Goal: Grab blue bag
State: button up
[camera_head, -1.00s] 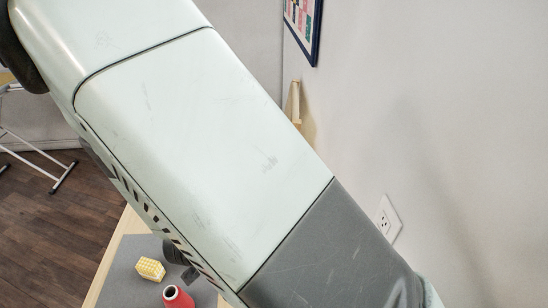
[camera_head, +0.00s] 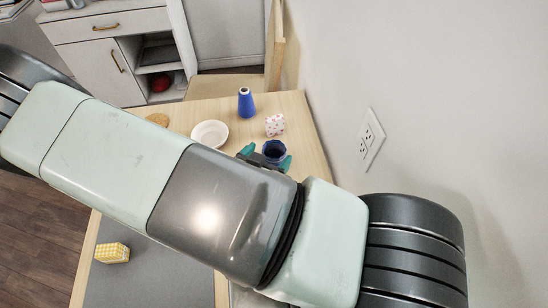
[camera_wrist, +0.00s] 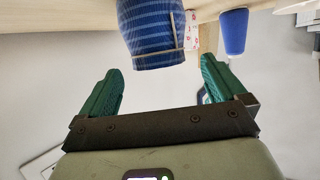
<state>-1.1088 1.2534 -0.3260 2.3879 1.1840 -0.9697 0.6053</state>
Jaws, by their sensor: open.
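The blue bag (camera_head: 274,149) stands on the wooden table near the wall, its lower part hidden in the head view by my arm and gripper. In the wrist view the bag (camera_wrist: 150,30) is blue with pale stripes and hangs in from the top edge, the picture being upside down. My gripper (camera_head: 267,157) is open, with one green fingertip to each side of the bag in the head view. In the wrist view my gripper (camera_wrist: 160,66) has its fingers apart and the bag lies ahead, in line with the gap. I cannot tell whether they touch.
A white box with pink marks (camera_head: 275,125) and a blue thread cone (camera_head: 246,103) stand close behind the bag. A white bowl (camera_head: 210,134) is to the left. The wall with an outlet (camera_head: 371,138) bounds the right.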

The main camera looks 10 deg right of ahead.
aim_at(278, 145)
jog(key=x, duration=0.4)
jog(key=shift+d+f, duration=0.1)
jog(key=shift+f, duration=0.3)
jog(key=c, duration=1.1)
jog(key=shift+o, duration=0.2)
jog(key=shift+r, duration=0.15)
